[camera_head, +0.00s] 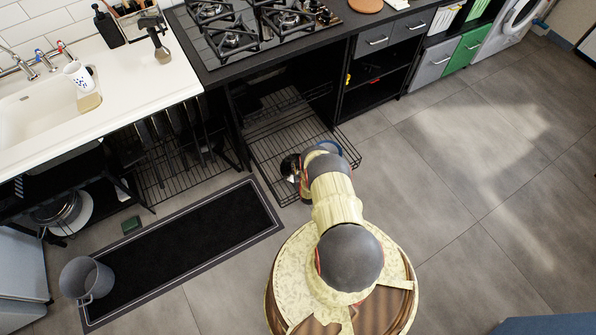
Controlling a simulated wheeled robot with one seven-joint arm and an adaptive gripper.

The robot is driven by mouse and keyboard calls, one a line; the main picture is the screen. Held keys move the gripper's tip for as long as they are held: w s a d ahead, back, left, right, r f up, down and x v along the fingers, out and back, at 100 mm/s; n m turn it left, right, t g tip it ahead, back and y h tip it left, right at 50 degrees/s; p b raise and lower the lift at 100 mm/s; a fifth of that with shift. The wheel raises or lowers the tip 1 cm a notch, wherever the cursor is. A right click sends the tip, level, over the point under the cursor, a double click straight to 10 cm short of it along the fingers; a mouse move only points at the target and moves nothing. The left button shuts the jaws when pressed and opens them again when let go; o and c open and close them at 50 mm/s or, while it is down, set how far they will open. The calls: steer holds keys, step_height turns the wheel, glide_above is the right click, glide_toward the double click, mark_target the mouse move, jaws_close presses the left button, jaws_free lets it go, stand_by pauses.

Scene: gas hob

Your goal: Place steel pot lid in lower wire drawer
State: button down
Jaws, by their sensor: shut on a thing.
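The lower wire drawer (267,150) is pulled out from the black cabinet below the hob. Its black wire floor shows bare on the left and at the back. My arm reaches over its front part. My gripper (302,170) is at the end of the arm, above the drawer's front half, mostly hidden by my wrist. It is shut on a small shiny object at its left side, which looks like the steel pot lid (289,166). Most of the lid is hidden, and I cannot tell whether it touches the wires.
An upper wire rack (272,106) sits further in, under the gas hob (245,32). Left are another wire rack (185,165), a dark mat (180,250) and a grey bucket (87,278). The floor to the right is clear.

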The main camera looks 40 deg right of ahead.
mark_target(298, 169)
steer(key=shift+w+d+f+b, duration=0.15)
steer(key=shift+f+b, duration=0.55)
steer(key=shift+f, duration=0.95)
steer(key=shift+f, duration=0.1)
steer(key=c, duration=1.5)
jaws_free()
steer(key=shift+c, duration=0.2)
steer(key=shift+o, duration=0.2)
